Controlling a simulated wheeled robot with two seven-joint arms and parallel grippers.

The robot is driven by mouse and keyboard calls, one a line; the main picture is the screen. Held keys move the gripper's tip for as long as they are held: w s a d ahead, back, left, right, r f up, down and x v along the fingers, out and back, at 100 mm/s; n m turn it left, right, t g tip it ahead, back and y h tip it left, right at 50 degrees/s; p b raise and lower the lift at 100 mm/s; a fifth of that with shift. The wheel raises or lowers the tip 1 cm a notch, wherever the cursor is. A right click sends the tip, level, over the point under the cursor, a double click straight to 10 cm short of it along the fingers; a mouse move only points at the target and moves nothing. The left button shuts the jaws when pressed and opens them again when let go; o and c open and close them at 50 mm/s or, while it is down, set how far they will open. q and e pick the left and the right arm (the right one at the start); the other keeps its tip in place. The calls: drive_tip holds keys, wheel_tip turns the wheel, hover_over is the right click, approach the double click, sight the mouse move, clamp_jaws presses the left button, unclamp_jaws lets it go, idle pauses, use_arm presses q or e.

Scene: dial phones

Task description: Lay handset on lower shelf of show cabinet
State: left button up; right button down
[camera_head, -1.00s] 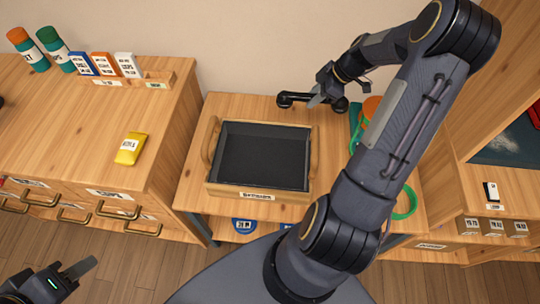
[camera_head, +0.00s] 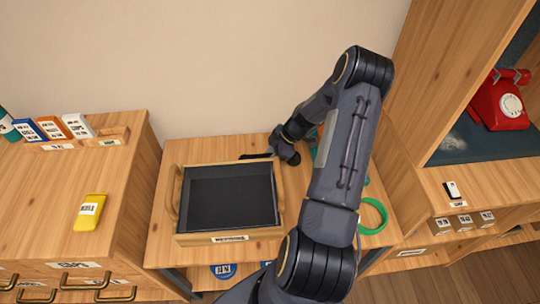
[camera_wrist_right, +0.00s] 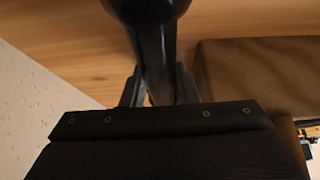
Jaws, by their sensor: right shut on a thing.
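The black handset (camera_wrist_right: 150,30) is between the fingers of my right gripper (camera_wrist_right: 155,88) in the right wrist view. My right gripper is shut on it, over the wooden table. In the head view my right gripper (camera_head: 270,156) is at the back of the table, behind the tray, and the handset is mostly hidden by the gripper and wrist. The wooden show cabinet (camera_head: 419,75) stands at the right, with a red dial telephone (camera_head: 502,104) on its dark teal shelf (camera_head: 455,148). My left gripper is out of view.
A wooden tray (camera_head: 230,239) with a dark lining sits on the table, left of my right arm. A green ring (camera_head: 374,216) lies right of that arm. A small black-and-white item (camera_head: 452,190) sits on the cabinet's front ledge. A yellow packet (camera_head: 90,212) lies on the left counter.

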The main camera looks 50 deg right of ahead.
drive_tip(key=c, duration=1.4)
unclamp_jaws()
drive_tip(key=shift+r, duration=0.1)
